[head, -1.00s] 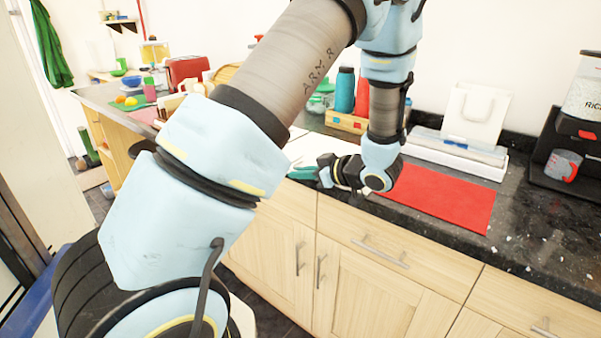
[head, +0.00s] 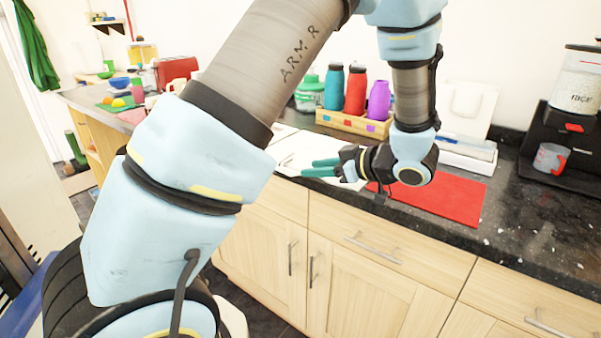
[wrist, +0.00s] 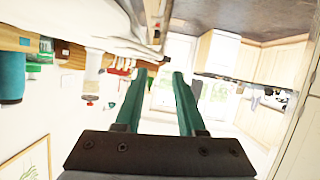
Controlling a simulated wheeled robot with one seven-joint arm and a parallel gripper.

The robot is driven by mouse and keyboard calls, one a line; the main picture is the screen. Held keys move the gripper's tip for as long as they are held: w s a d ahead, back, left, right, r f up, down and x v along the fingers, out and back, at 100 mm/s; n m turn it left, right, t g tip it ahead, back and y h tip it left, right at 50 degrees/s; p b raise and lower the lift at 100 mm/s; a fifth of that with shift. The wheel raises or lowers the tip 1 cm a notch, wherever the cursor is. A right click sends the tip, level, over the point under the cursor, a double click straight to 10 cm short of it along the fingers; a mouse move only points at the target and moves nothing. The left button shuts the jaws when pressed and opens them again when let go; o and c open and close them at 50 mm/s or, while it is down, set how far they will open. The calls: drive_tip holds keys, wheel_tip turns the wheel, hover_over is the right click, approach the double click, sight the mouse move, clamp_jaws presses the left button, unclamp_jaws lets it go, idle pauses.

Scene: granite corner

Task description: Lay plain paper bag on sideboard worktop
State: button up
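The plain white paper bag (head: 470,108) stands upright at the back of the worktop against the wall, by a white box-like stack. Its left edge is close to my forearm in the head view. The sideboard worktop (head: 510,212) is dark speckled granite above pale wooden cupboards. My gripper (head: 308,167) has teal fingers and points left, above white sheets near the front edge, well left of the bag. In the wrist view the two fingers (wrist: 158,76) are apart with nothing between them. The bag is not recognisable in the wrist view.
A red mat (head: 445,197) lies in front of the bag. A wooden crate (head: 350,123) with bottles stands behind my gripper. A black stand (head: 560,150) with a rice container (head: 580,85) and mug (head: 550,158) is at the right. The worktop's front right is mostly clear, with small white specks.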

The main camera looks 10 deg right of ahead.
drive_tip(key=w+r+m+h, duration=0.1)
drive_tip(key=w+h, duration=0.3)
drive_tip(key=w, duration=0.1)
drive_tip(key=w+r+m+t+h, duration=0.1)
drive_tip(key=w, duration=0.2)
drive_tip(key=shift+d+r+m+h, duration=0.1)
drive_tip(key=shift+r+m+h, duration=0.2)
drive_tip(key=shift+h, duration=0.1)
drive_tip(key=a+m+h, duration=0.1)
drive_tip(key=w+a+m+g+h, duration=0.1)
drive_tip(key=h, duration=0.1)
drive_tip(key=shift+w+a+m+h, duration=0.15)
drive_tip(key=shift+a+m+h, duration=0.05)
drive_tip(key=shift+m+h, duration=0.1)
drive_tip(key=s+a+f+m+g, duration=0.1)
drive_tip(key=s+a+g, duration=0.3)
drive_tip(key=s+a, duration=0.4)
drive_tip(key=s+a+f+m+g, duration=0.2)
drive_tip(key=s+a+m+g, duration=0.2)
drive_tip(key=s+a, duration=0.5)
drive_tip(key=shift+s+a+f+g, duration=0.2)
drive_tip(key=shift+a+f+g, duration=0.1)
drive_tip(key=shift+a, duration=0.9)
